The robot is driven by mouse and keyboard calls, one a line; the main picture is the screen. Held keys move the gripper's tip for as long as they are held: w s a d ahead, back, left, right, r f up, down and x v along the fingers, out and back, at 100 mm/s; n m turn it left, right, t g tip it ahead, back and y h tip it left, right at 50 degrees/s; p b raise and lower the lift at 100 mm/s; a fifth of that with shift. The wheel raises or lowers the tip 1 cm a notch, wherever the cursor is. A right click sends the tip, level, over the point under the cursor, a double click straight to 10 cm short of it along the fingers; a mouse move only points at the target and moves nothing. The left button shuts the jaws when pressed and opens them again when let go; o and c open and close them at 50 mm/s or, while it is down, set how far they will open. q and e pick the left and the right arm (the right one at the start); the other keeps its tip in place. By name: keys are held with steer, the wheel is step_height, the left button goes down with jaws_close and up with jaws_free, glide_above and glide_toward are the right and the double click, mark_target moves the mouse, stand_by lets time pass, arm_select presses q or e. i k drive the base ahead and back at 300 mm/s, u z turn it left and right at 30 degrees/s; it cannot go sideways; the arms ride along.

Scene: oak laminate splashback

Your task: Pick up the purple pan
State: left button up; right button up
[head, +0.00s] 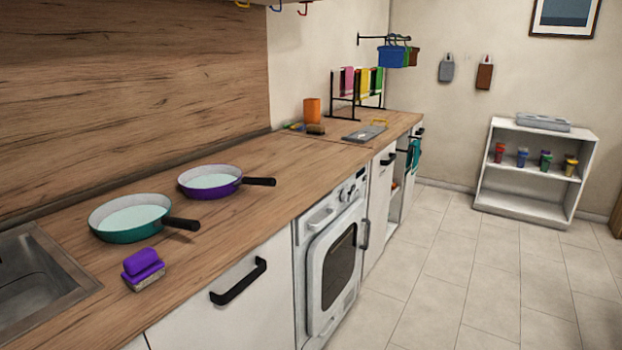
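The purple pan (209,185) sits upright on the wooden countertop, left of the picture's centre. Its inside is pale and its black handle (259,181) points right, toward the front edge of the counter. A green pan (103,225) of similar shape stands nearer and to the left, apart from the purple one, with its black handle also pointing right. Neither of my grippers shows in the head view.
A metal sink (80,284) and a purple sponge (143,262) lie near the counter's front left. The counter (290,168) is clear right of the purple pan. A white oven (330,265) stands below. An orange cup (312,110) and drying rack stand farther back. Floor is open at right.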

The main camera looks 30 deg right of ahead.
mark_target(216, 181)
steer(key=z, duration=0.75)
steer(key=k, duration=0.35)
steer(key=z, duration=1.45)
steer(key=i, duration=1.45)
steer(key=u, duration=0.8)
